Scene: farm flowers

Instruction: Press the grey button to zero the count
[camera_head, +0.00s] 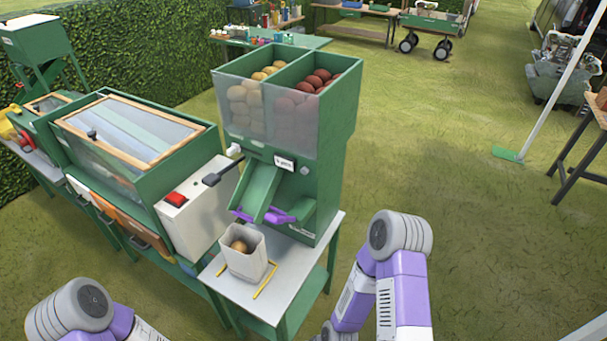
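A small round grey button (305,171) sits on the front of the green dispenser (344,135), just right of a white count display (284,163). The display's dark characters are too small to read for certain. Nothing touches the button or covers it. My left arm shows only as a grey and purple joint at the bottom left. My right arm shows at the bottom, right of the dispenser. Both grippers are out of the picture, so their opening is hidden.
A chute (260,190) with purple pieces (279,215) slopes above a pale bin (246,264) holding brown produce. Left stands a white box with a red button (176,199) and a black-handled lever (211,180). Grass right of the dispenser is clear.

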